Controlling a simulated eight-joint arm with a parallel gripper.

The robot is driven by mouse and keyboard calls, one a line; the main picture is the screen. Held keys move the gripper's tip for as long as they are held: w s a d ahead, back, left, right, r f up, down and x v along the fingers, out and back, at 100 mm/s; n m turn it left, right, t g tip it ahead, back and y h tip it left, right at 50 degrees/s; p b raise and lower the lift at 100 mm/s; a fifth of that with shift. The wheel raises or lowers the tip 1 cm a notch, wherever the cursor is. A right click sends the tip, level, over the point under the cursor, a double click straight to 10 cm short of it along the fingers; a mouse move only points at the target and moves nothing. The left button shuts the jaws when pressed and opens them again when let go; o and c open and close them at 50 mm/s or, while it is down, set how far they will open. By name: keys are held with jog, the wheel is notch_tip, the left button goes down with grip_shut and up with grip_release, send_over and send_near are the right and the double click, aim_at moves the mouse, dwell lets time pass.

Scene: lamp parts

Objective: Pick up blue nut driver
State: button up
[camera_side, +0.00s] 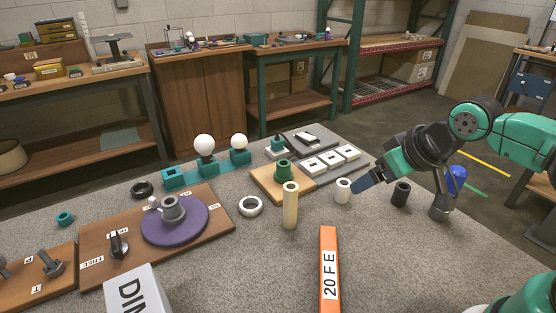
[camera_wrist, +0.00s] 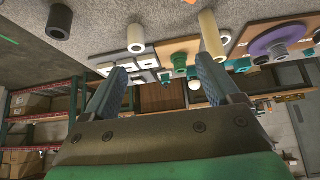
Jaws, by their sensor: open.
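A tool with a blue, rounded handle (camera_side: 456,178), which looks like the blue nut driver, stands in a grey holder (camera_side: 440,206) at the right of the table in the side view. My arm passes close in front of or beside it, and its lower part is hidden. I cannot make it out in the wrist view. My gripper (camera_side: 364,183) is to the left of it, tilted down towards a white cylinder (camera_side: 343,190). In the wrist view my gripper (camera_wrist: 161,70) has its two blue fingers apart with nothing between them.
A black cylinder (camera_side: 401,193) stands between my gripper and the holder. A tall beige cylinder (camera_side: 290,205), an orange "20 FE" bar (camera_side: 329,270) and a wooden board with a green ring part (camera_side: 283,170) are to the left. The front right tabletop is mostly clear.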

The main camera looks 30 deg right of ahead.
aim_at(454, 170)
jog(key=s+d+m+g+h, duration=0.1)
jog(key=d+m+g+h, duration=0.2)
jog(key=m, duration=0.4)
jog(key=d+f+m+g+h, duration=0.1)
jog(key=d+m+g+h, duration=0.3)
jog(key=d+m+h, duration=0.1)
jog(key=s+d+f+m+g+h, duration=0.1)
jog(key=d+m+g+h, duration=0.2)
jog(key=d+m, duration=0.3)
jog(key=shift+s+d+f+m+g+h, duration=0.2)
jog(key=shift+m+h, duration=0.2)
jog(key=shift+m, duration=0.3)
jog(key=shift+s+d+f+m+g+h, duration=0.1)
jog(key=shift+d+m+g+h, duration=0.1)
jog(key=shift+m+h, duration=0.35)
jog(key=shift+s+d+m, duration=0.1)
jog(key=shift+d+m, duration=0.1)
jog(key=shift+m, duration=0.15)
jog(key=x, duration=0.5)
grip_shut()
